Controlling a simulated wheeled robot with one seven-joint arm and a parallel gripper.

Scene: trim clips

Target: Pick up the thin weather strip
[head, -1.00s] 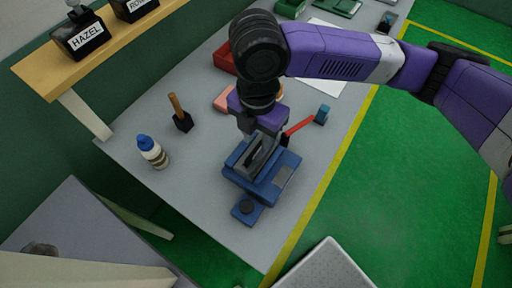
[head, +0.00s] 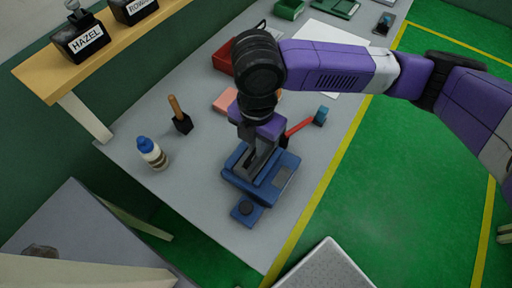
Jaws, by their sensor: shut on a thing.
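My gripper (head: 251,170) points down over a blue fixture (head: 283,177) on the grey workbench, with its fingertips at the top of the fixture. It is shut on a thin, dark piece, taken to be the weather strip. My fingers and wrist hide most of this piece, so its shape and whether it touches the fixture cannot be told.
A blue-capped bottle (head: 152,153) and a wooden-handled mallet (head: 182,121) stand to the left. A red-handled tool (head: 298,128) lies just right of my wrist. A pink block (head: 224,101) and red box (head: 223,60) are behind. The bench front-left (head: 190,190) is clear.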

